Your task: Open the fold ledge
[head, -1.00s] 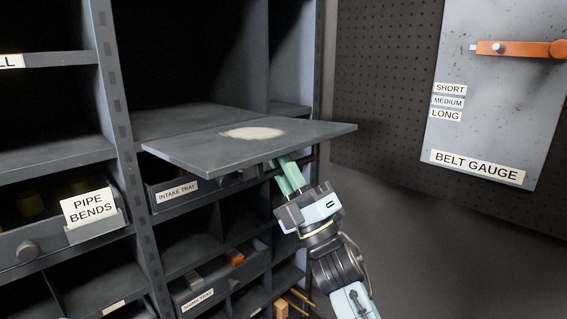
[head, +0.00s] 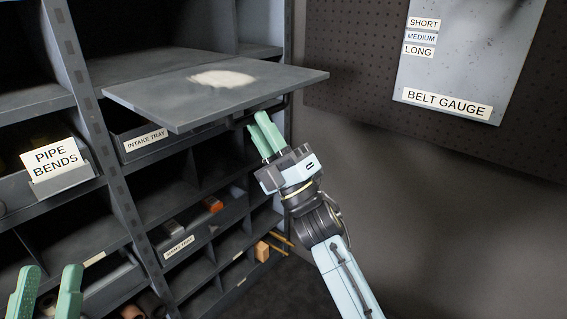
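The fold ledge (head: 180,103) is a flat grey panel with a pale worn patch on top. It stands out level from the shelf front, above the intake tray. My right gripper (head: 262,135) is just below the ledge's front right part, with its green fingers pointing up and left. Its fingers look close together with a narrow gap and nothing between them; a gap from the ledge shows. My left gripper (head: 46,292) is at the bottom left, its two green fingers apart and nothing between them.
The intake tray (head: 146,139) sits under the ledge. A bin labelled pipe bends (head: 62,181) is at the left. Lower pigeonholes hold an orange block (head: 212,204) and a wooden block (head: 262,251). The belt gauge board (head: 455,60) hangs at right; space below is clear.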

